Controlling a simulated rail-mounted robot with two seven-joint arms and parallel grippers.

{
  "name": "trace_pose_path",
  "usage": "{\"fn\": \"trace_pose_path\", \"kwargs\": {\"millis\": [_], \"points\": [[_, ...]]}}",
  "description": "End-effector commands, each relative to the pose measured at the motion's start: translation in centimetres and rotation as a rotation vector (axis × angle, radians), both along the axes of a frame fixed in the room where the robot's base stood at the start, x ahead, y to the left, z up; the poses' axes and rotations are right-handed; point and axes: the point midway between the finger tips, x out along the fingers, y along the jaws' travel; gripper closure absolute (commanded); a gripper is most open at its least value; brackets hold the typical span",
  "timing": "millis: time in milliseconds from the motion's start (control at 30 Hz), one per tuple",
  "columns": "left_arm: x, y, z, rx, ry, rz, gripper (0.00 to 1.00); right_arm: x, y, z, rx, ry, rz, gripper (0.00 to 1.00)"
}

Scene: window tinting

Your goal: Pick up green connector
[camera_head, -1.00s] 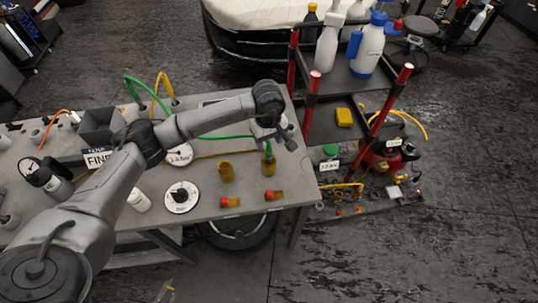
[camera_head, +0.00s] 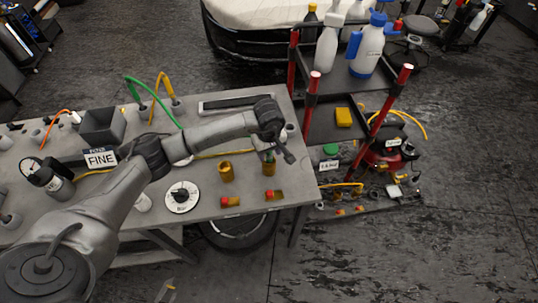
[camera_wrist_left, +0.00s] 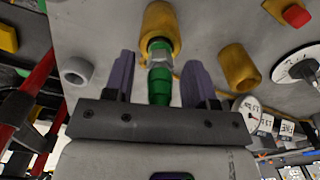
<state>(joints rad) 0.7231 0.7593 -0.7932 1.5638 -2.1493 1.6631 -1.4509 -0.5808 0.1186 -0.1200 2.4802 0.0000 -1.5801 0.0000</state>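The green connector (camera_wrist_left: 159,86) has a silver metal collar and stands in a brass-coloured socket (camera_wrist_left: 161,28) on the grey table. In the head view the connector (camera_head: 268,158) is mostly hidden by my left gripper (camera_head: 282,148). In the left wrist view my left gripper (camera_wrist_left: 158,78) is open. Its two purple-grey fingers stand on either side of the connector, with a visible gap on each side. The green hose (camera_head: 150,92) arches up at the back of the table and passes behind my arm. My right gripper is in neither view.
An empty brass socket (camera_head: 226,172) stands left of the connector. Two red-knobbed valves (camera_head: 231,202) and a round dial (camera_head: 182,196) lie nearer the front edge. A rack with red posts (camera_head: 313,95) stands just right of the table.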

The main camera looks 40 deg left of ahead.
Motion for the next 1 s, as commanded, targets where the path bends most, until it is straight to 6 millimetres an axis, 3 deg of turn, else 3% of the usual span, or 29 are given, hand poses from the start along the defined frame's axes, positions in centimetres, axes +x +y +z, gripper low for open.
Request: {"fn": "trace_pose_path", "kwargs": {"millis": [67,500,833,1000], "points": [[0.0,0.0,0.0,0.0,0.0,0.0,0.57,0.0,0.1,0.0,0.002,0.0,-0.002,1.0],[0.0,0.0,0.0,0.0,0.0,0.0,0.99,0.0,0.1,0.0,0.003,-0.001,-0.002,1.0],[0.0,0.0,0.3,0.001,-0.001,0.0,1.0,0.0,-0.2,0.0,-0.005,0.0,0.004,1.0],[0.1,0.0,1.4,0.001,-0.002,0.001,1.0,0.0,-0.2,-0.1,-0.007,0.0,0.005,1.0]]}}
